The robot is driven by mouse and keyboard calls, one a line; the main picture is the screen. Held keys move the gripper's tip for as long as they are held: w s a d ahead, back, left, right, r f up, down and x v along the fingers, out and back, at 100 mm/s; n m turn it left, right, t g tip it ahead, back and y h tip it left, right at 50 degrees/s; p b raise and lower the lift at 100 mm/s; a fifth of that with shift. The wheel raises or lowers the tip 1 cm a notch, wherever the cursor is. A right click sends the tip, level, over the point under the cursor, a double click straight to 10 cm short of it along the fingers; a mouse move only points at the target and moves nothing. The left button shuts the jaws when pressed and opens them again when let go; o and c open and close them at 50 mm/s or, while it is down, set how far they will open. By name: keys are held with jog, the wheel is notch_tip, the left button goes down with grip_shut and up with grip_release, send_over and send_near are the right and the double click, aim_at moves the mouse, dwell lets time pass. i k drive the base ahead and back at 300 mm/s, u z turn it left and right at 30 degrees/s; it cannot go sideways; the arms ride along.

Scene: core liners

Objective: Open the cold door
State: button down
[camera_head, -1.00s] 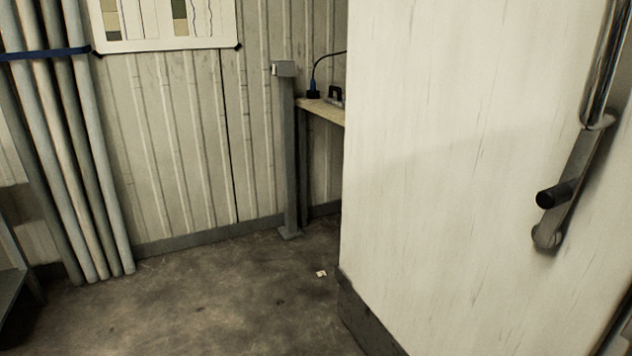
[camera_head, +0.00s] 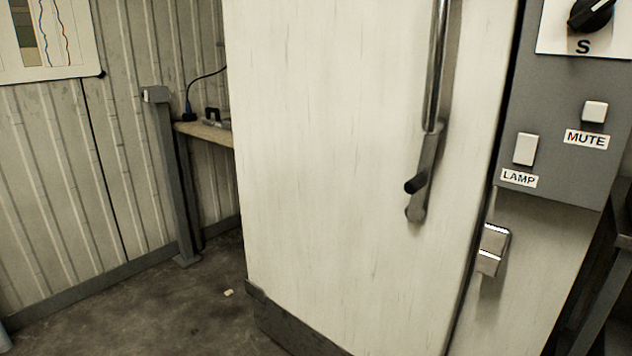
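The cold door (camera_head: 330,170) is a tall off-white panel with a dark kick plate along its bottom, filling the middle of the view. A shiny metal handle (camera_head: 437,70) runs up its right side, with a grey lever and a black knob (camera_head: 416,185) at the lower end. A metal catch (camera_head: 491,250) sits on the frame just right of the door's edge. A dark line runs between door and frame; I cannot tell from this whether the door is latched. My gripper is not in view.
A grey panel (camera_head: 560,120) right of the door carries a dial, a MUTE button and a LAMP button. A grey post (camera_head: 172,180) and a shelf (camera_head: 206,132) stand left behind the door. Bare floor (camera_head: 150,310) lies at lower left.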

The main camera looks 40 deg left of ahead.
aim_at(333, 104)
jog(key=u, duration=0.7)
jog(key=k, duration=0.35)
jog(key=u, duration=0.3)
